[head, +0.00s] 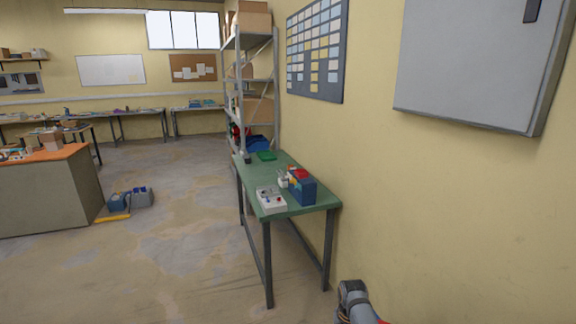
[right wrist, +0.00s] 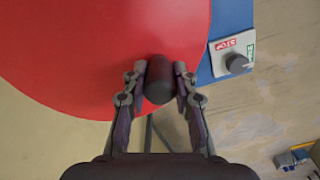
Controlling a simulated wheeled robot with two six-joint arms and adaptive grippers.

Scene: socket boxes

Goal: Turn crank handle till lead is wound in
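In the right wrist view, a large red disc (right wrist: 90,40) fills the upper left, with a dark cylindrical crank handle (right wrist: 158,85) standing out near its lower edge. My right gripper (right wrist: 160,82) has one finger on each side of the handle, and the pads look closed against it. No lead shows in either view. My left gripper is in neither view.
Beside the disc is a blue panel (right wrist: 230,20) with a pale plate carrying a dark knob (right wrist: 237,63) and red and green labels.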

